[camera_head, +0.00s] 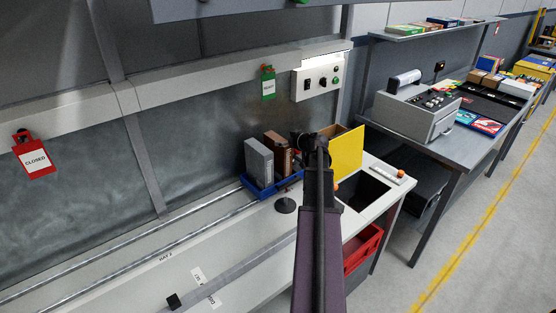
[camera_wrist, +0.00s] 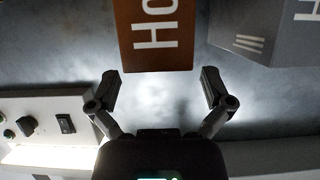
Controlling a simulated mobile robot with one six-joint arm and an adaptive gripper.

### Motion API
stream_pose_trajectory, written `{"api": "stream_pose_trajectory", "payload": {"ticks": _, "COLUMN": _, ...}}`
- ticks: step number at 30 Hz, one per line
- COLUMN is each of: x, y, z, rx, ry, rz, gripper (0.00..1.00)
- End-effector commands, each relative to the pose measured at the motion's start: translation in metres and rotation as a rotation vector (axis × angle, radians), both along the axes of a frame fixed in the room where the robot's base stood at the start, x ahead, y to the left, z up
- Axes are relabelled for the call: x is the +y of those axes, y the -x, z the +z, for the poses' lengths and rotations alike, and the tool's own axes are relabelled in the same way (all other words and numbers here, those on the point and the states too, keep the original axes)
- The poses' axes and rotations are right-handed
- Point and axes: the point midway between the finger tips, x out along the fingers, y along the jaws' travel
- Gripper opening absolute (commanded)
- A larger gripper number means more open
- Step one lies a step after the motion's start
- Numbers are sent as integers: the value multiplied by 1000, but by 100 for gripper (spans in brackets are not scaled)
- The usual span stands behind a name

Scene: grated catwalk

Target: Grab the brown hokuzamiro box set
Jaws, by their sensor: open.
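The brown box (camera_wrist: 157,35), with large white letters starting "Ho", is at the top of the wrist view; its upper part is cut off. My gripper (camera_wrist: 159,78) is open and empty. Its two fingers are spread to either side of the box's near end, which lies just beyond the fingertips, with no contact visible. In the head view the brown box (camera_head: 277,145) stands upright beside a grey box (camera_head: 259,163) in a blue tray (camera_head: 262,193). My arm reaches up next to it and partly hides the tray's right side.
The grey box (camera_wrist: 265,30) stands close beside the brown one. A panel with knobs (camera_wrist: 45,125) shows in the wrist view. A yellow board (camera_head: 349,152) stands right of the tray, by an opening in the bench (camera_head: 397,195). The bench to the left has metal rails.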

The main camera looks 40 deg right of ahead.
Motion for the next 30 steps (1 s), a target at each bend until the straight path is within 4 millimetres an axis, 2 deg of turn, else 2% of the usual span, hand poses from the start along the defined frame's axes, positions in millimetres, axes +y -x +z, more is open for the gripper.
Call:
{"api": "stream_pose_trajectory", "payload": {"ticks": 3, "x": -3, "y": -15, "z": -9, "rx": 0, "ry": 0, "rz": 1, "gripper": 100}}
{"api": "stream_pose_trajectory", "payload": {"ticks": 9, "x": -4, "y": -31, "z": -14, "rx": 0, "ry": -1, "rz": 0, "gripper": 100}}
{"api": "stream_pose_trajectory", "payload": {"ticks": 27, "x": -4, "y": -33, "z": -14, "rx": 0, "ry": -1, "rz": 0, "gripper": 100}}
{"api": "stream_pose_trajectory", "payload": {"ticks": 28, "x": -4, "y": -33, "z": -14, "rx": 0, "ry": -1, "rz": 0, "gripper": 97}}
{"api": "stream_pose_trajectory", "payload": {"ticks": 30, "x": -4, "y": -33, "z": -14, "rx": 0, "ry": -1, "rz": 0, "gripper": 76}}
